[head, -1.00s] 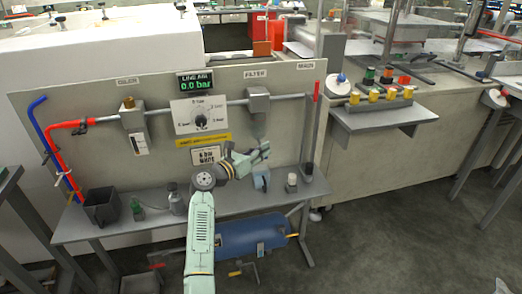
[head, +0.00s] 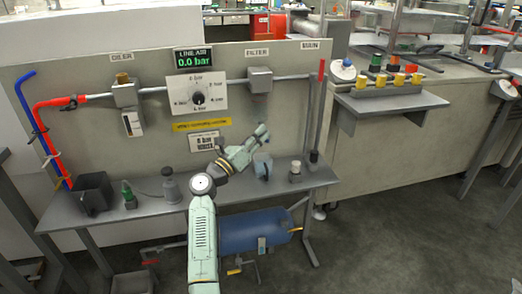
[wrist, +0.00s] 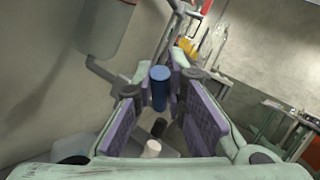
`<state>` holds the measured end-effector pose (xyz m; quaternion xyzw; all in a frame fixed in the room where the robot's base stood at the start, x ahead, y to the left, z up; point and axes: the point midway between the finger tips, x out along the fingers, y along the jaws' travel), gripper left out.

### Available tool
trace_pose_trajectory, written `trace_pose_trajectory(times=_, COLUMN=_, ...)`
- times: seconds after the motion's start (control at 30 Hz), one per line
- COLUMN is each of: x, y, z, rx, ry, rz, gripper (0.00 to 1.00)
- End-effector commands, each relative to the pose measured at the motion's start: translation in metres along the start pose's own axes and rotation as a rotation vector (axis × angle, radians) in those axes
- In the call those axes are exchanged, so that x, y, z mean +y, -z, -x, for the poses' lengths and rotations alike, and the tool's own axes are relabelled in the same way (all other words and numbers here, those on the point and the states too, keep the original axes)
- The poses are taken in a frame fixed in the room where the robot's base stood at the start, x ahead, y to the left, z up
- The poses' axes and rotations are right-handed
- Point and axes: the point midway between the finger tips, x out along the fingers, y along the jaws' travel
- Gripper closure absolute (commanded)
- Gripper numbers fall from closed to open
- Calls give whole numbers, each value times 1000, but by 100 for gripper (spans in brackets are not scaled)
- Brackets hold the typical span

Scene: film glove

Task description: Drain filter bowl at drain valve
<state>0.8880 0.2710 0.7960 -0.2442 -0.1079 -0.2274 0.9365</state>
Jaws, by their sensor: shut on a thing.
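The filter (head: 260,80) is a grey block on the pipe of the upright panel, under the FILTER label. In the wrist view a grey, cloudy bowl (wrist: 106,28) hangs at the upper left, apart from my fingers. My gripper (head: 264,132) is below the filter, in front of the panel. In the wrist view my gripper (wrist: 160,76) has its purple-padded fingers closed about a small blue cylinder (wrist: 160,90) near the tips. I cannot tell whether the cylinder is attached to anything. The drain valve is not clearly visible in the head view.
The line display (head: 194,59) reads 0.0 bar. The narrow bench (head: 225,198) carries a dark bin (head: 93,194), a green-topped bottle (head: 129,195), a grey bottle (head: 171,186), a bluish object (head: 262,167) and a white-capped container (head: 295,171). A blue tank (head: 252,231) lies below.

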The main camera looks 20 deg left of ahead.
Motion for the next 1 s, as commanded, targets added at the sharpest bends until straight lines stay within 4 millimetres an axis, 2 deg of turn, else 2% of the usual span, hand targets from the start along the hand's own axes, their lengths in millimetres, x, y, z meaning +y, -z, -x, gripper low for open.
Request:
trace_pose_trajectory(times=0.03, x=7, y=14, z=6, rx=-38, ry=10, rz=21, gripper=100)
trace_pose_trajectory(times=0.6, x=16, y=23, z=17, rx=-429, ry=111, rz=267, gripper=100)
trace_pose_trajectory(times=1.0, x=18, y=22, z=19, rx=-578, ry=144, rz=358, gripper=100)
